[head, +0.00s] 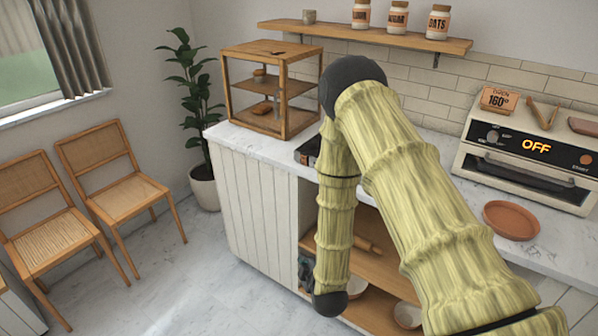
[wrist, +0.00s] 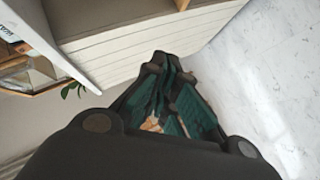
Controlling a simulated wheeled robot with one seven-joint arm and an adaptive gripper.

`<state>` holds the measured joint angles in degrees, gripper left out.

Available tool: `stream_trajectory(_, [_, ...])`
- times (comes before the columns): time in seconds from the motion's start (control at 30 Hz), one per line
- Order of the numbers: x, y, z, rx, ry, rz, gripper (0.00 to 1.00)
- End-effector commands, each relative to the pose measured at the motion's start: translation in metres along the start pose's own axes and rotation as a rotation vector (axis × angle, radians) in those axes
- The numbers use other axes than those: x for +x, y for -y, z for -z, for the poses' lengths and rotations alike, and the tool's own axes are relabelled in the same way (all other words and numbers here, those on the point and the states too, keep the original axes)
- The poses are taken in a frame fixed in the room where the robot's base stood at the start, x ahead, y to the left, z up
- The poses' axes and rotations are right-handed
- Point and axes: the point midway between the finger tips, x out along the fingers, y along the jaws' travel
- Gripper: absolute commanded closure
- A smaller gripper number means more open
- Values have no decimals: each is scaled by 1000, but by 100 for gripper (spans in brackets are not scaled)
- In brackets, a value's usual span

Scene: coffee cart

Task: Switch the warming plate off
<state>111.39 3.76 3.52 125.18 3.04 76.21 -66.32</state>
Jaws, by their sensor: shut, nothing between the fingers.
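A dark, low appliance (head: 308,150) sits on the counter beside the wooden display case and is mostly hidden behind my arm; it may be the warming plate. Its switch cannot be made out. In the wrist view, a pale surface with partly cut-off lettering (wrist: 9,33) shows at the left edge; I cannot tell whether it belongs to the plate. My gripper (wrist: 165,62) is shut and empty, its dark fingers with green pads pointing toward the counter's panelled front. In the head view it is largely hidden behind my arm, low beside the open shelves, apart from the appliance.
The display case (head: 272,86) stands at the counter's left end. A toaster oven reading OFF (head: 530,150) and a terracotta dish (head: 511,220) are at right. The open shelf (head: 375,258) holds a rolling pin and bowls. Two chairs (head: 120,185) stand left; the floor between is clear.

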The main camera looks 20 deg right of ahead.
Motion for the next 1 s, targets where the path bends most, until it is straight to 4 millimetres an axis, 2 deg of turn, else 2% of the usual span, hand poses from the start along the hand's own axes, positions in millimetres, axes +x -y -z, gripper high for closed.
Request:
stream_trajectory(0.03, [10,-31,17,-74,-32,-81,100])
stream_trajectory(0.2, [25,-113,62,-321,-78,-332,100])
stream_trajectory(0.3, [27,-149,82,-427,-74,-448,100])
stream_trajectory(0.4, [26,-173,94,-498,-64,-524,100])
stream_trajectory(0.57, [25,-189,102,-547,-52,-579,100])
stream_trajectory(1.0, [29,-192,103,-548,-51,-580,100])
